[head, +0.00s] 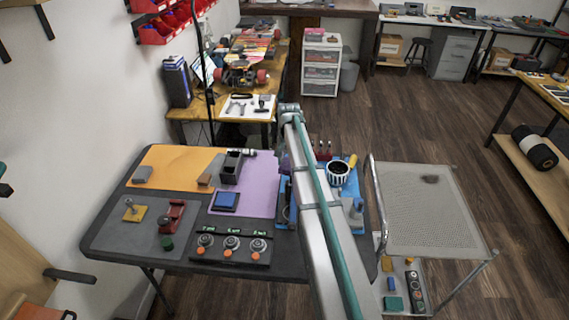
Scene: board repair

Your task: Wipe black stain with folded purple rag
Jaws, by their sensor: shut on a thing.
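The black stain (430,179) is a small dark patch on the pale perforated top of the cart (410,225), at the right. My arm reaches up the middle of the picture and bends down over the workbench. My gripper (284,160) is mostly hidden behind the arm, above the bench and well left of the stain. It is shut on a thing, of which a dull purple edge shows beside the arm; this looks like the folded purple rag. Its folds and the fingertips cannot be made out.
The dark workbench (105,238) holds a purple mat (262,175), an orange mat (165,160), a knob panel (230,246) and a striped cup (338,172). A chrome rail (380,205) rises along the cart's left edge. The cart top is otherwise clear.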

